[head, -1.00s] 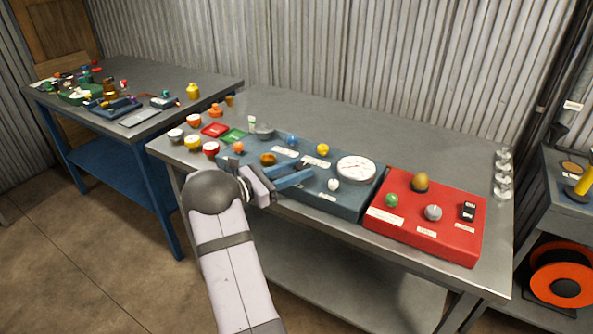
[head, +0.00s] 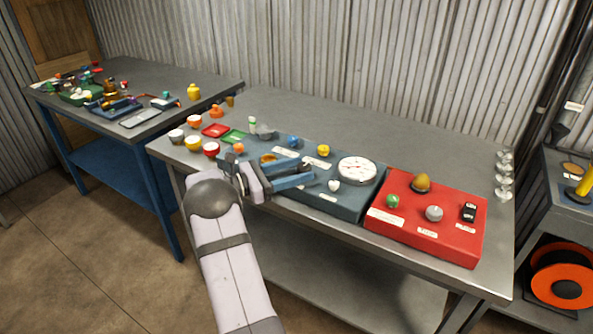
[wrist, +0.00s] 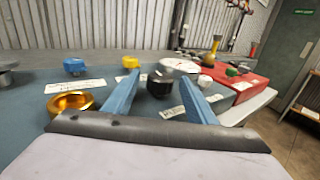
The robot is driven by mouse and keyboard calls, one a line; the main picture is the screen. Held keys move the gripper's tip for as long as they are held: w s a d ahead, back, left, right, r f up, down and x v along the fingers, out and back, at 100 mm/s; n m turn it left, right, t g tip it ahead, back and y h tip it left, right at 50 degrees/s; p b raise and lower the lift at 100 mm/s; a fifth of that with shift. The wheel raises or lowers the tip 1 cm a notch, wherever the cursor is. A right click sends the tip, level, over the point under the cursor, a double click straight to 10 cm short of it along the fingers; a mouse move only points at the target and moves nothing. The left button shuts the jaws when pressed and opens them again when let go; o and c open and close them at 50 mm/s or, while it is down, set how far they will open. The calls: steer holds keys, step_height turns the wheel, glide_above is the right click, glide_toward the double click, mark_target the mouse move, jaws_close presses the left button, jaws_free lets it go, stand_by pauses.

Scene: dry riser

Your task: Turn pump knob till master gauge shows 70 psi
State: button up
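The blue-grey panel (head: 345,203) carries a round white dial gauge (head: 357,170), which also shows in the wrist view (wrist: 180,65); its reading is too small to tell. My gripper (head: 312,172) is open over the front of the panel, left of the gauge. In the wrist view, a dark knob with a grey top (wrist: 159,84) stands between and beyond the open fingers (wrist: 158,97). I cannot tell whether they touch it. Labels are unreadable, so I cannot tell which knob is the pump knob. A small white knob (head: 334,185) sits just right of my fingertips.
A yellow knob (head: 323,150), a blue knob (head: 293,141) and a gold ring (wrist: 70,102) are on the panel near my gripper. A red box (head: 398,235) with a green knob (head: 392,201) and a grey knob (head: 433,213) stands to the right. The back of the bench is clear.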

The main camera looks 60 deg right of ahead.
steer(key=b+v, duration=0.1)
steer(key=v, duration=0.6)
steer(key=shift+w+a, duration=0.1)
steer(key=shift+a, duration=0.05)
stand_by(0.4)
